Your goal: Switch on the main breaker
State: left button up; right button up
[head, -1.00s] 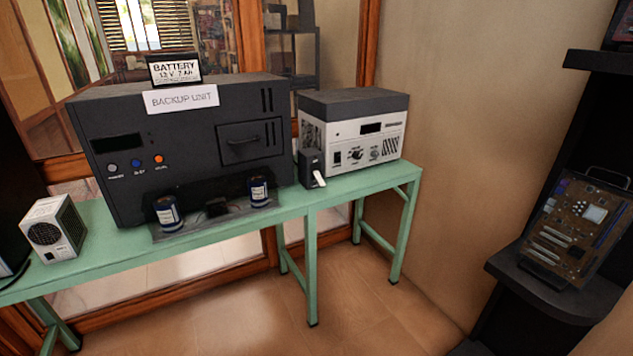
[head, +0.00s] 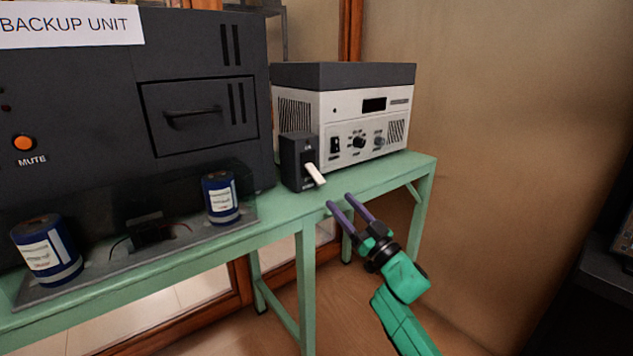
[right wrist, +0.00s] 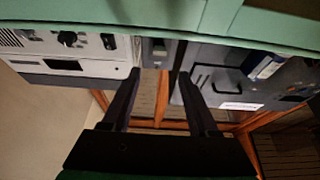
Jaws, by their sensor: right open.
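The breaker is a small dark box (head: 296,160) on the green table, between the backup unit and the white-and-grey power supply. Its white lever (head: 315,174) sticks out of the front and slants downward. My right gripper (head: 340,201) is open and empty, with its fingers pointing toward the breaker from just in front of the table edge, lower right of the lever and apart from it. In the right wrist view, which looks upside down, the breaker box (right wrist: 156,48) shows dimly beyond the open fingers (right wrist: 158,74); the lever is not clear there. My left gripper is not in view.
The black backup unit (head: 110,110) fills the left of the table (head: 275,215), with two blue cylinders (head: 221,198) (head: 46,250) before it. The power supply (head: 350,105) stands right of the breaker. A dark shelf (head: 605,280) is at the far right.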

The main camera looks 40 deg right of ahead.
aim_at(322, 183)
jog(key=x, duration=1)
jog(key=shift+w+f, duration=0.2)
jog(key=shift+w, duration=0.1)
grip_shut()
dwell(0.6)
